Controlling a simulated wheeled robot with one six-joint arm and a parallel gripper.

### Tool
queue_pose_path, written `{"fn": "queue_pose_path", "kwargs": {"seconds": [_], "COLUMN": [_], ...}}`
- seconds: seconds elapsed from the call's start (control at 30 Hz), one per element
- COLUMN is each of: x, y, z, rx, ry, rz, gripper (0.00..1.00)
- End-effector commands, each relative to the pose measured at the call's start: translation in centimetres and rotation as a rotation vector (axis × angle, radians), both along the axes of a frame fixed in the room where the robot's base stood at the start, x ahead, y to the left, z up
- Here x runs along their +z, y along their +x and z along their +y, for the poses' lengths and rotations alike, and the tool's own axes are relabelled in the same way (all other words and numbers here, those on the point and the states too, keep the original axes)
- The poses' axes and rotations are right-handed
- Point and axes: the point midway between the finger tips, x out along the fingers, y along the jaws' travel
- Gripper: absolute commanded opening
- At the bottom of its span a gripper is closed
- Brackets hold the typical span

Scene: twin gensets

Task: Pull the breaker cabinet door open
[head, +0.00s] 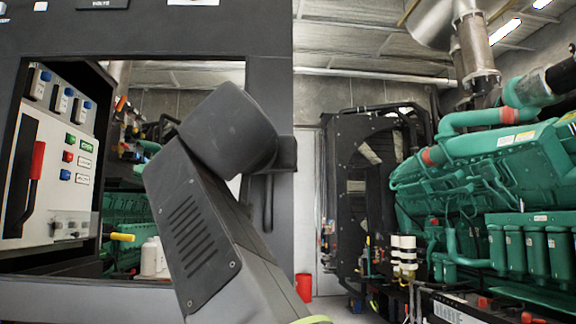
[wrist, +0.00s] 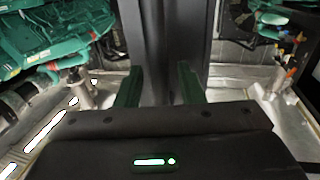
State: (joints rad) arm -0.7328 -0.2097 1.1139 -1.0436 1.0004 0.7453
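The breaker cabinet (head: 150,22) fills the left of the head view as a dark frame around a large opening. Through the opening I see a white breaker panel (head: 22,150) with a red lever, switches and coloured buttons. A dark upright bar (head: 268,208), which looks like a handle, shows at the right side of the frame beside my arm. My arm hides part of the frame and my gripper in the head view. In the wrist view my gripper's (wrist: 159,88) two green fingers are apart, with a dark upright post (wrist: 165,35) seen between and beyond them. Contact is unclear.
A large green engine (head: 490,170) stands at the right, with a dark radiator frame (head: 350,200) left of it. A red bucket (head: 304,287) is on the floor by the back wall. White bottles (head: 152,258) show through the cabinet opening.

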Motion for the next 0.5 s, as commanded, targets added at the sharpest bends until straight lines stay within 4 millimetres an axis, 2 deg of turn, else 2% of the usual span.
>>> {"fn": "queue_pose_path", "kwargs": {"seconds": [0.27, 0.5], "x": [-0.1, 0.0], "y": [-0.5, -2.8], "z": [0.1, 0.3], "rx": [0.001, 0.004], "ry": [0.000, 0.000], "rz": [0.002, 0.000], "gripper": [0.35, 0.35]}}
